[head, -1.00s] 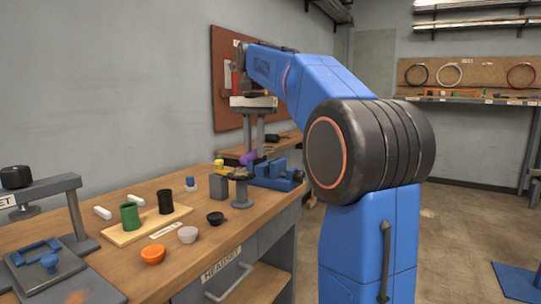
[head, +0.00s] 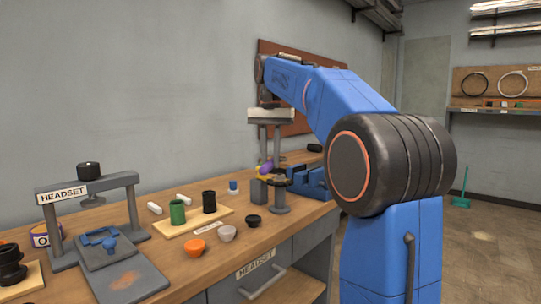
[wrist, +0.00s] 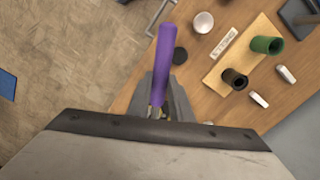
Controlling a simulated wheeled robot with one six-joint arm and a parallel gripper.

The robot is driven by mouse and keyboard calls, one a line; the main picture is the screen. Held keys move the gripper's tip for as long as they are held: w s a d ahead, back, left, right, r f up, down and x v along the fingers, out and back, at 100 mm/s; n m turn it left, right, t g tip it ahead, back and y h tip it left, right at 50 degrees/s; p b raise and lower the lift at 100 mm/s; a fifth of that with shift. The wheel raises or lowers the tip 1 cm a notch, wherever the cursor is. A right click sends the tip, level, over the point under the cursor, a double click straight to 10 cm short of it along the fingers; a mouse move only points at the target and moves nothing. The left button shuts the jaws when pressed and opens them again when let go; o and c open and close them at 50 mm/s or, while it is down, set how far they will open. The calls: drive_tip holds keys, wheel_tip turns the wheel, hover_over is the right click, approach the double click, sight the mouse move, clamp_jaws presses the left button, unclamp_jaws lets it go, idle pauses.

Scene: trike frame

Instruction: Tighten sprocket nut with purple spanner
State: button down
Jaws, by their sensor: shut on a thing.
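The purple spanner (head: 266,166) is held in my gripper (head: 269,151), above the right part of the workbench. In the wrist view the spanner's long purple handle (wrist: 166,55) sticks out from between the grey fingers, which are shut on it. The spanner's working end is hidden by my gripper there. Below it in the head view is a grey stand (head: 279,195) with a dark, flat, sprocket-like top. I cannot make out the nut. Whether the spanner touches the stand's top cannot be told.
A grey block (head: 258,190) with something yellow at its top is close beside the stand. A blue vise-like tool (head: 309,183) stands behind.

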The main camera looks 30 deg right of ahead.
drive_tip(key=shift+f, duration=3.2)
idle(0.4)
drive_tip(key=c, duration=2.4)
unclamp_jaws()
clamp_jaws()
drive_tip(key=shift+w+a+m, duration=0.55)
drive_tip(key=shift+w+m, duration=0.15)
drive_tip(key=shift+m, duration=0.1)
drive_tip(key=shift+w+a+m, duration=0.5)
drive_tip(key=shift+w+m, duration=0.2)
drive_tip(key=shift+m, duration=0.1)
